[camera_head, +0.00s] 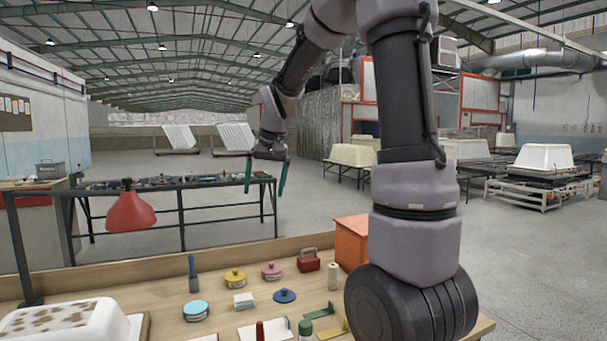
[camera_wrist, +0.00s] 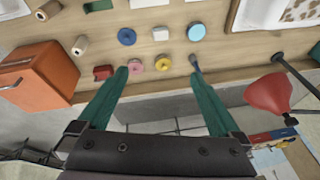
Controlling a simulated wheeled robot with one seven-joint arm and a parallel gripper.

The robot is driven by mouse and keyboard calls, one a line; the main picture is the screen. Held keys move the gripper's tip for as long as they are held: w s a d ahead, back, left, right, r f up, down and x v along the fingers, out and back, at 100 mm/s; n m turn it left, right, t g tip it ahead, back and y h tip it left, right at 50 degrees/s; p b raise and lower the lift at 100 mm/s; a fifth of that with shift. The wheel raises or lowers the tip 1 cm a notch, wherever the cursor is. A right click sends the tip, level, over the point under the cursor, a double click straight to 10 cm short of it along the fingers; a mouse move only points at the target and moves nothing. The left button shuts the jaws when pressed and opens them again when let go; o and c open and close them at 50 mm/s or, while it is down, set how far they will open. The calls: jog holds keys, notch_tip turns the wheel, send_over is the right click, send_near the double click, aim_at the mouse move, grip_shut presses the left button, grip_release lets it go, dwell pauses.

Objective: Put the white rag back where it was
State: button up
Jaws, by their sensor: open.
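My gripper (camera_head: 265,190) is raised in the air beyond the bench's back edge, well away from the rag. In the wrist view its two green fingers (camera_wrist: 158,74) are spread wide with nothing between them.
Near the rag are a light-blue tin (camera_head: 195,311), a yellow tin (camera_head: 235,279), a pink tin (camera_head: 271,271) and a blue lid (camera_head: 285,296). An orange box (camera_head: 352,242) stands right. A red lamp (camera_head: 131,212) hangs left above a white tub shell (camera_head: 70,318).

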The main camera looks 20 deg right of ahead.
jog(key=s+r+m+t, duration=0.1)
jog(key=s+r+t, duration=0.1)
jog(key=s, duration=0.9)
jog(key=s+d+r+m+t+y, duration=0.1)
jog(key=s+r, duration=0.3)
jog(key=s, duration=0.8)
jog(key=shift+d+r+t, duration=0.3)
jog(key=shift+r+t, duration=0.05)
jog(key=shift+t, duration=0.05)
